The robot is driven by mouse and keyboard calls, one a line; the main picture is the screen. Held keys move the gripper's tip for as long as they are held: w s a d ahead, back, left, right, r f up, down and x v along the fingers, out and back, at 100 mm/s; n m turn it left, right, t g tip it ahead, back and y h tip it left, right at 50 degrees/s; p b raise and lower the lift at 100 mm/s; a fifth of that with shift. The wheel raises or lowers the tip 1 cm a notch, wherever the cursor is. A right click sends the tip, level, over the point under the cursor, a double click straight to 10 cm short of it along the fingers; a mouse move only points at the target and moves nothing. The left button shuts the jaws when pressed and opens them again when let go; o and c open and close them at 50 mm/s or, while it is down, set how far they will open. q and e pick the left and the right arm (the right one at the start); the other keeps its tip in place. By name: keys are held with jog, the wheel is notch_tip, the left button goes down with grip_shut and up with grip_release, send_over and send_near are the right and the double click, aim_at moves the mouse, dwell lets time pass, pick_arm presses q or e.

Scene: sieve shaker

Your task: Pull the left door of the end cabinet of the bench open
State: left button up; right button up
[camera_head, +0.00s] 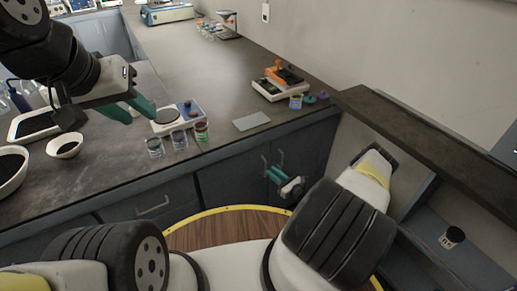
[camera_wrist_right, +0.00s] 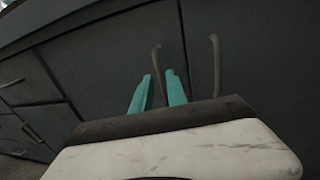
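The end cabinet (camera_head: 240,182) is under the bench, with two dark doors and two vertical bar handles side by side. Both doors look shut. In the right wrist view, the left door's handle (camera_wrist_right: 156,62) shows between the two teal fingers of my right gripper (camera_wrist_right: 159,76). The fingers are apart, with gaps beside the bar; I cannot tell how deep it sits between them. The right door's handle (camera_wrist_right: 216,62) stands to the right, outside the fingers. In the head view my right gripper (camera_head: 273,172) is at the handles. My left gripper (camera_head: 142,108) hangs over the bench, its fingers partly overlapping.
Several small jars (camera_head: 179,139) and a balance (camera_head: 168,121) stand on the bench near my left gripper. A grey plate (camera_head: 251,121) lies near the bench edge. A dark shelf (camera_head: 430,145) is at the right.

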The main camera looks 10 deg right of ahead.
jog(key=x, duration=0.5)
grip_shut()
dwell(1.4)
